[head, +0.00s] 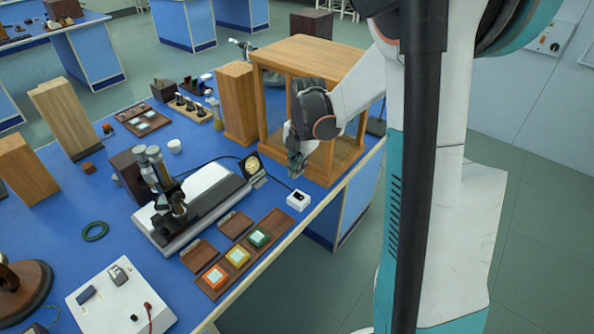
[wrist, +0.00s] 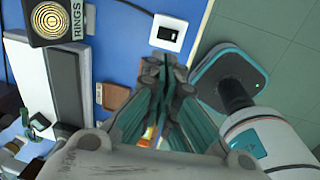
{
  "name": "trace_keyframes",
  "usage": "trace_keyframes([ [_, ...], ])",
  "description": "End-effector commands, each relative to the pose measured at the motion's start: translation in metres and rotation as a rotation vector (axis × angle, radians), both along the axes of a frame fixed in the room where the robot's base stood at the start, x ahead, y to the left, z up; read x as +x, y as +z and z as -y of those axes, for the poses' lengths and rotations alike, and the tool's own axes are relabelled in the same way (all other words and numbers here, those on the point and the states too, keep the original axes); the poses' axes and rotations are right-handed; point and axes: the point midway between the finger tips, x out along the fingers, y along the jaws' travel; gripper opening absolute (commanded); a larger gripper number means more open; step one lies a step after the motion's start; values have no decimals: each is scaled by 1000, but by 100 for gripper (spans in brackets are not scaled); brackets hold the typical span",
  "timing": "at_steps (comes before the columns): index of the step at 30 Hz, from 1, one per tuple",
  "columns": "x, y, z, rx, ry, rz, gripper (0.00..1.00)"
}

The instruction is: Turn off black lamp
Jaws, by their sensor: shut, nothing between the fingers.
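A small white switch box (head: 299,200) with a black top piece sits near the bench's front edge. In the wrist view the white switch box (wrist: 168,33) shows a dark rocker and a small marking. A black cable (head: 276,180) runs from it, past the instrument, towards the left. I cannot tell for sure which thing is the black lamp. My gripper (head: 296,172) is shut and empty, pointing down above and behind the box. In the wrist view my gripper's fingertips (wrist: 165,62) lie just below the box in the picture, apart from it.
A wooden frame cabinet (head: 316,50) stands behind my gripper. Wooden trays with coloured squares (head: 238,256) lie in front. A white board (head: 121,298) lies front left.

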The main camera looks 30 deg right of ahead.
Motion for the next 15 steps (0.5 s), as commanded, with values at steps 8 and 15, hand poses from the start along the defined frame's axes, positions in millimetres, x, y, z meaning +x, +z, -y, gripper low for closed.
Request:
trace_keyframes([
  [8, 7, -60, -3, 0, 0, 0, 0],
  [15, 11, -96, -4, 0, 0, 0, 0],
])
